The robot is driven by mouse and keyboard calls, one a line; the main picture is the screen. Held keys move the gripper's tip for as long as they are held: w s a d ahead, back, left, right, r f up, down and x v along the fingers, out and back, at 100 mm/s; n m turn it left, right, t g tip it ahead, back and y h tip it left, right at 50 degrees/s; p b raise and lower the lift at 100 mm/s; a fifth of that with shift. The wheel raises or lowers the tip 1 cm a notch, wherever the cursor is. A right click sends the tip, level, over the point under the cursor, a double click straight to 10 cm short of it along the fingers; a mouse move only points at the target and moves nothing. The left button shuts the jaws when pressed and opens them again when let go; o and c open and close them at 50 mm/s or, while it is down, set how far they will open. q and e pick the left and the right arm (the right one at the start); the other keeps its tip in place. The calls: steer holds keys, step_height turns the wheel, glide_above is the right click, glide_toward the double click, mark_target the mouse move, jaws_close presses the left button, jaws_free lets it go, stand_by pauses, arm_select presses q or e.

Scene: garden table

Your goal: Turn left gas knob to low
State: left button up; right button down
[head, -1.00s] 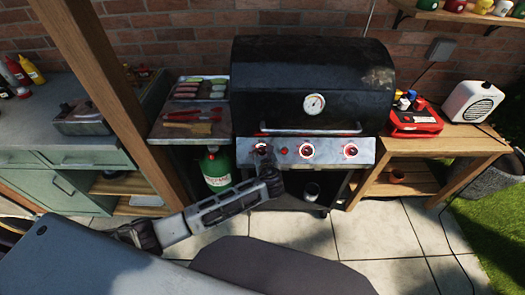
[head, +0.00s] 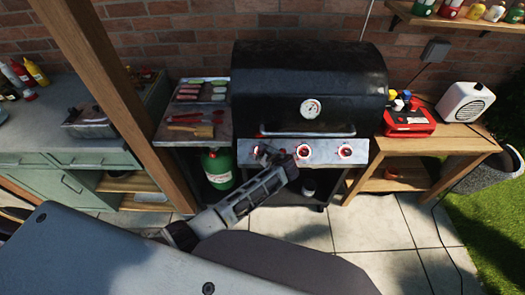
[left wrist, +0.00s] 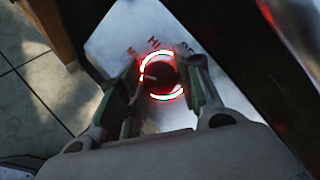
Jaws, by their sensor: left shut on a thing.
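The black grill (head: 310,85) stands against the brick wall with its lid down. Its silver front panel (head: 325,153) carries three knobs with glowing red rings, the middle knob (head: 303,152) and right knob (head: 345,152) among them. Red lettering shows on the panel beside the ring; the knob's exact setting is unclear. My right gripper is out of view.
A green propane tank (head: 218,167) stands below the left side shelf (head: 180,133), which holds food and red-handled tools. A wooden post (head: 110,90) rises left of it. A wooden table (head: 440,145) with a red case and white radio stands right.

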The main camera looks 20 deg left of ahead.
arm_select(q)
steer(key=shift+a+n+g+p, duration=0.15)
steer(key=shift+n+g+p, duration=0.5)
steer(key=shift+n, duration=0.95)
steer(key=shift+s+f, duration=0.1)
steer(key=o, duration=1)
steer(key=shift+r, duration=0.2)
steer(key=shift+s+d+r, duration=0.2)
steer(key=shift+d+r, duration=0.1)
steer(key=shift+d, duration=0.15)
steer(key=v, duration=1)
steer(key=shift+s+r, duration=0.3)
steer(key=shift+s, duration=0.05)
